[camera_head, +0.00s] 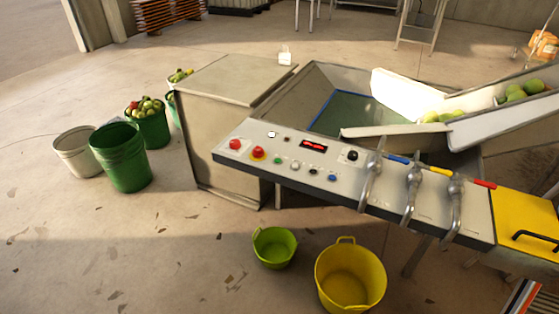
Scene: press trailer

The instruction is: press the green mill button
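The control panel (322,187) is a pale slanted board in the middle of the head view. A small green button (278,159) sits in its lower row, just right of a red mushroom button on a yellow base (258,153). Another red button (235,144) is at the panel's left end. Right of the green button are a pale button (295,165), a dark button (313,171) and a blue button (332,177). Any labels are too small to read. Neither of my grippers shows.
A red-lit display (313,146) and black knob (352,155) are on the panel. Metal levers (412,192) stand to their right. A beige cabinet (230,125) stands behind. A green tub (274,247) and yellow tub (350,277) stand on the floor in front.

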